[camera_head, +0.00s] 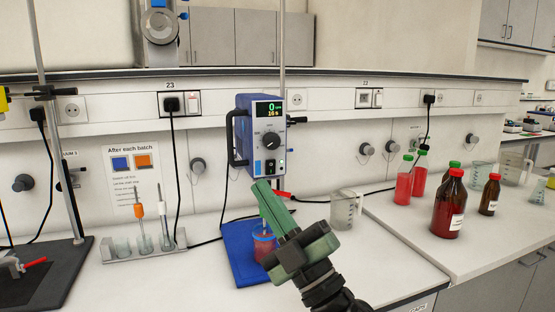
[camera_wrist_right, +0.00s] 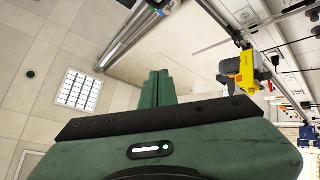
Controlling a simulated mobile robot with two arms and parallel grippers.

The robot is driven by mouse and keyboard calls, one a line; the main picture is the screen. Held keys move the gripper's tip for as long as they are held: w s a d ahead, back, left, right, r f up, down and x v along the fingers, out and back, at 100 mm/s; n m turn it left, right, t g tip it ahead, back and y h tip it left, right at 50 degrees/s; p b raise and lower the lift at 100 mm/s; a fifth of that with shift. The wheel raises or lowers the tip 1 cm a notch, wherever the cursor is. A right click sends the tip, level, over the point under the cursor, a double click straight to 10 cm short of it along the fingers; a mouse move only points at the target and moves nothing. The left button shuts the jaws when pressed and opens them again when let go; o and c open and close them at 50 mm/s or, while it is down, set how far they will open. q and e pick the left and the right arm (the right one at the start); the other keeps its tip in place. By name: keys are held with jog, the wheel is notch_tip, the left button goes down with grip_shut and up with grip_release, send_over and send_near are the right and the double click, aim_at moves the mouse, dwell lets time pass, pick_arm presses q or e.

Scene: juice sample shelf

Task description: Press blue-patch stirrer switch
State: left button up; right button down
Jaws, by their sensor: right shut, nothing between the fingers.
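The stirrer (camera_head: 258,135) is a blue box with a grey front, on a rod above a blue patch (camera_head: 240,250) on the bench. Its lit display (camera_head: 269,109) shows 0 above a smaller line. A cup of red liquid (camera_head: 264,243) stands on the patch, partly hidden by my gripper. My right gripper (camera_head: 262,186) is shut and empty, its tips just below the stirrer's front; contact cannot be told. Its green fingers also show in the right wrist view (camera_wrist_right: 158,88). My left gripper is not in view.
A rack (camera_head: 140,252) with upright tools stands left, below an "After each batch" sign (camera_head: 134,175). A clear beaker (camera_head: 345,209) stands right of my gripper. Red bottles (camera_head: 449,205) stand farther right. A yellow device (camera_wrist_right: 247,72) shows in the wrist view.

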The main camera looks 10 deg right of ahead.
jog(key=s+a+r+n+g+y, duration=0.2)
jog(key=s+a+n+g+y, duration=0.15)
jog(key=a+n+g, duration=0.55)
jog(key=s+a+r+n+g+y, duration=0.15)
jog(key=s+a+n+g, duration=0.3)
jog(key=n+g, duration=0.8)
jog(key=w+d+f+n+t+h, duration=0.1)
jog(key=w+d+f+t+h, duration=0.2)
jog(key=w+d+t+h, duration=0.6)
jog(key=w+d+r+m+t+h, duration=0.1)
jog(key=w+d+r+m+h, duration=0.2)
jog(key=d+r+h, duration=0.4)
jog(key=w+d+h, duration=0.1)
jog(key=d+h, duration=0.1)
jog(key=d, duration=0.1)
jog(key=shift+d, duration=0.4)
jog(key=shift+f+m, duration=0.1)
jog(key=shift+m, duration=0.15)
